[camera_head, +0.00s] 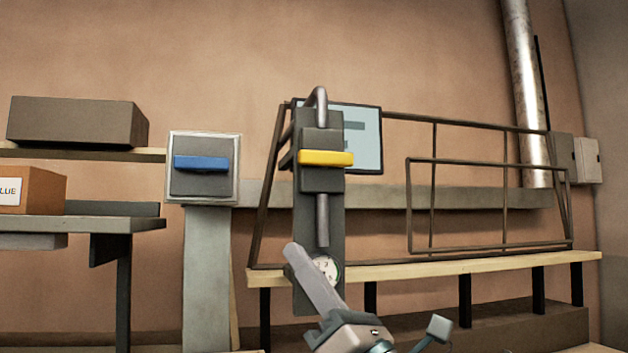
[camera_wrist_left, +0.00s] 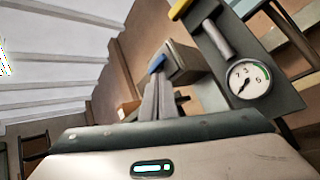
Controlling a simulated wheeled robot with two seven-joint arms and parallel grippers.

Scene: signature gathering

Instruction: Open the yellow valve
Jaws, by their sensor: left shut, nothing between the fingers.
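The yellow valve handle (camera_head: 326,158) is a horizontal bar on a dark grey block, fixed to an upright grey panel (camera_head: 333,220) with pipe above and below it. Part of the handle also shows at the top of the left wrist view (camera_wrist_left: 179,9). A round gauge (camera_wrist_left: 250,79) sits below the valve; in the head view my gripper partly covers it. My left gripper (camera_head: 292,250) is shut and empty. It appears below and slightly left of the handle in the head view, apart from it. My right gripper is in neither view.
A blue handle (camera_head: 201,163) on a grey box and post stands to the left. A shelf (camera_head: 110,224) at the left bears boxes. A wooden bench (camera_head: 480,266) with a metal frame (camera_head: 488,205) runs behind and to the right. A screen (camera_head: 366,135) is behind the valve.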

